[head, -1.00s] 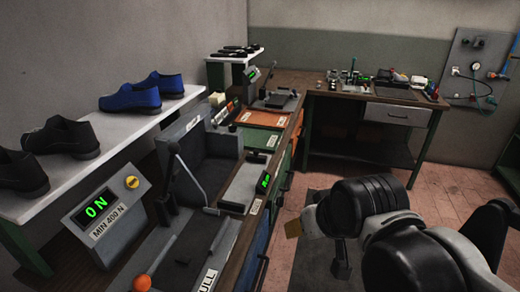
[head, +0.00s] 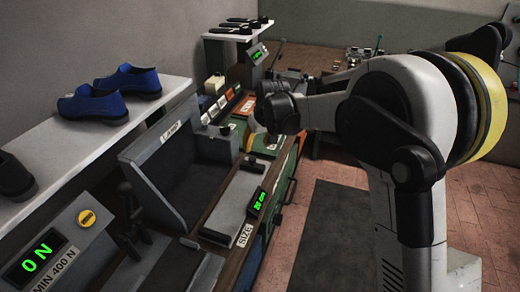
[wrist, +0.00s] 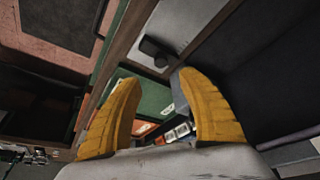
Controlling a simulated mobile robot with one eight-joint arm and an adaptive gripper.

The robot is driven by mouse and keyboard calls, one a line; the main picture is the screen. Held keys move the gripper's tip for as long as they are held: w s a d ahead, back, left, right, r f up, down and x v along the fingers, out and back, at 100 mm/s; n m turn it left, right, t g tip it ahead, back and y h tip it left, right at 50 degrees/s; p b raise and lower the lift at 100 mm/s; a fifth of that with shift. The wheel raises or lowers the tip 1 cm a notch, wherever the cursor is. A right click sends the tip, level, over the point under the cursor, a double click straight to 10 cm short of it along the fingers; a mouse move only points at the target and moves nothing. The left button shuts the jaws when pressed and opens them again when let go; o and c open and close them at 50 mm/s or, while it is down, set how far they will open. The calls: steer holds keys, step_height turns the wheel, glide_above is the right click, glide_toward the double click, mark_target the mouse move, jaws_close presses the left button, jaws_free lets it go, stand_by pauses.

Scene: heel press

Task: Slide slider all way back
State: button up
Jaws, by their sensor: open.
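A pale slider plate (head: 238,195) lies on the bench beside a SIZE label (head: 245,235). A dark block (head: 216,236) sits at its near end and a small black knob (head: 254,166) near its far end. I cannot tell which of these is the slider. In the wrist view a black knob (wrist: 155,50) stands on a grey plate (wrist: 182,25), beyond the fingertips. My gripper (wrist: 158,82) is open and empty, its yellow fingers apart. In the head view it hangs above the bench past the plate's far end, mostly hidden by my wrist.
A green display (head: 258,200) is beside the plate. A force display (head: 48,250) sits at front left. Blue shoes (head: 110,95) rest on a shelf. The floor mat (head: 325,235) is clear.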

mark_target(253, 159)
steer(key=b+x, duration=0.3)
steer(key=x, duration=0.7)
steer(key=shift+a+f, duration=0.15)
steer(key=shift+f, duration=0.1)
steer(key=shift+c, duration=0.2)
jaws_close()
